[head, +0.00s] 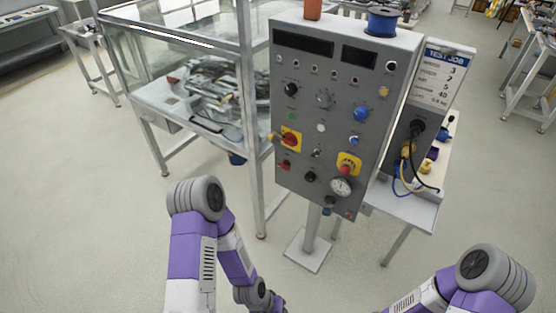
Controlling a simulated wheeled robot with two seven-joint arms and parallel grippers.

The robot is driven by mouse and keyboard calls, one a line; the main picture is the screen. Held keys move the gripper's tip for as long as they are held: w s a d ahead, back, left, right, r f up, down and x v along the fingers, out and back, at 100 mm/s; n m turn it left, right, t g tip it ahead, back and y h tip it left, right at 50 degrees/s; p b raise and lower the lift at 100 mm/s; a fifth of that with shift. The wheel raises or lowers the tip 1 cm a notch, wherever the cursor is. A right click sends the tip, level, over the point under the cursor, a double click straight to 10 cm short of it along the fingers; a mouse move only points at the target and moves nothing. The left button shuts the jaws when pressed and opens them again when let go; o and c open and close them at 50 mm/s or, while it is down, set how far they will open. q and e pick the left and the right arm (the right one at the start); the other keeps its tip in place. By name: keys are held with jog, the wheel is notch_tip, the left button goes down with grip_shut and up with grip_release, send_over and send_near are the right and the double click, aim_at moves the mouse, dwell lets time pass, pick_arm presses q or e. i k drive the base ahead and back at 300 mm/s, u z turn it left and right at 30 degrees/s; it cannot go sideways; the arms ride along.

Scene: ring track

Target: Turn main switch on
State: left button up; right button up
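A grey control panel (335,110) stands upright on a post ahead of me. A red rotary switch on a yellow square plate (290,139), which looks like the main switch, is at its left edge at mid height. The angle of its handle is too small to tell for sure. A red button on a yellow surround (347,164) is lower right on the same panel. Neither of my grippers is in view; only purple and white arm links show at the bottom, apart from the panel.
Black, blue, white and green controls and a round gauge (341,187) crowd the panel. A glass-walled, metal-framed enclosure (200,90) stands left of it. A "TEST JOB" sign (438,78) and a small side table (405,208) with cables are right. The floor in front is clear.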

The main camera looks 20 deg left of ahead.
aim_at(290, 139)
jog(key=k, duration=0.75)
jog(key=u, duration=0.9)
jog(key=i, duration=1.55)
jog(key=z, duration=0.7)
